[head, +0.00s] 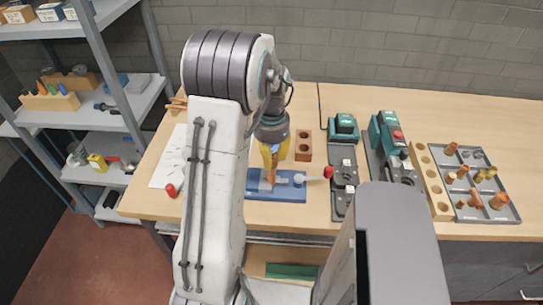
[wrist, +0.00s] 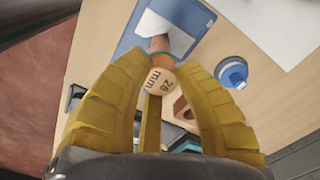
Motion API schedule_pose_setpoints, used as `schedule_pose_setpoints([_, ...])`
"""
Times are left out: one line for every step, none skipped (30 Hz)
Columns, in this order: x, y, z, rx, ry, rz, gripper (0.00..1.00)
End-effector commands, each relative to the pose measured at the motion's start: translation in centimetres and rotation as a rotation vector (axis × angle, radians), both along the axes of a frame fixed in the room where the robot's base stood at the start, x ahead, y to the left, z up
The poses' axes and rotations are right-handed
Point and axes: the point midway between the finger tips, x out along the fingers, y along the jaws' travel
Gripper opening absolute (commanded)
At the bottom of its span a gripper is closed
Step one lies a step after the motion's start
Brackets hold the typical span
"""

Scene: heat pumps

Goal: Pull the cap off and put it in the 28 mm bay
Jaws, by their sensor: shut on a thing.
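My gripper (head: 272,152) has its yellow fingers shut on the cap (wrist: 158,84), a pale round piece marked "28 mm" in the wrist view. A copper pipe (wrist: 160,44) lies straight beyond the cap, with a thin green ring between them. The pipe runs to the blue fixture (head: 290,191) on the bench, also seen in the wrist view (wrist: 197,18). The cap appears in line with the pipe; I cannot tell whether it is still seated on it. No bay label is readable.
A wooden block with holes (head: 304,135) stands just behind the fixture. Green-topped devices (head: 343,127) stand to its right. Farther right are a holed wooden strip (head: 422,157) and a grey tray (head: 508,211) of copper fittings. A white sheet (head: 164,173) lies at left.

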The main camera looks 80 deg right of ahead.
Motion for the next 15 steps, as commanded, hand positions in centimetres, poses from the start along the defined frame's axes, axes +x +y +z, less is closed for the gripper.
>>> schedule_pose_setpoints([0.00, 0.09, -0.02, 0.004, 0.000, 0.000, 0.00])
schedule_pose_setpoints([0.00, 0.09, 0.02, 0.004, 0.000, 0.000, 0.00])
schedule_pose_setpoints([0.00, 0.09, 0.06, 0.004, 0.000, 0.000, 0.00])
schedule_pose_setpoints([0.00, 0.09, 0.10, 0.004, 0.000, 0.000, 0.00])
schedule_pose_setpoints([0.01, 0.09, 0.13, 0.004, 0.000, 0.000, 0.00])
schedule_pose_setpoints([0.01, 0.09, 0.18, 0.004, 0.000, 0.000, 0.00])
schedule_pose_setpoints([0.00, 0.08, 0.22, 0.004, 0.000, 0.000, 0.00])
schedule_pose_setpoints([0.00, 0.08, 0.27, 0.003, 0.000, 0.000, 0.00])
schedule_pose_setpoints([0.00, 0.08, 0.32, 0.002, 0.000, 0.000, 0.00])
schedule_pose_setpoints([0.00, 0.06, 0.37, 0.002, 0.000, 0.000, 0.00])
schedule_pose_setpoints([0.00, 0.06, 0.41, 0.002, 0.000, 0.000, 0.00])
schedule_pose_setpoints([0.00, 0.05, 0.47, 0.001, 0.000, 0.000, 0.00])
schedule_pose_setpoints([0.00, 0.04, 0.51, 0.001, 0.000, 0.000, 0.00])
schedule_pose_setpoints([0.00, 0.04, 0.54, 0.001, 0.000, 0.000, 0.00])
schedule_pose_setpoints([0.00, 0.03, 0.58, 0.001, -0.001, 0.000, 0.00])
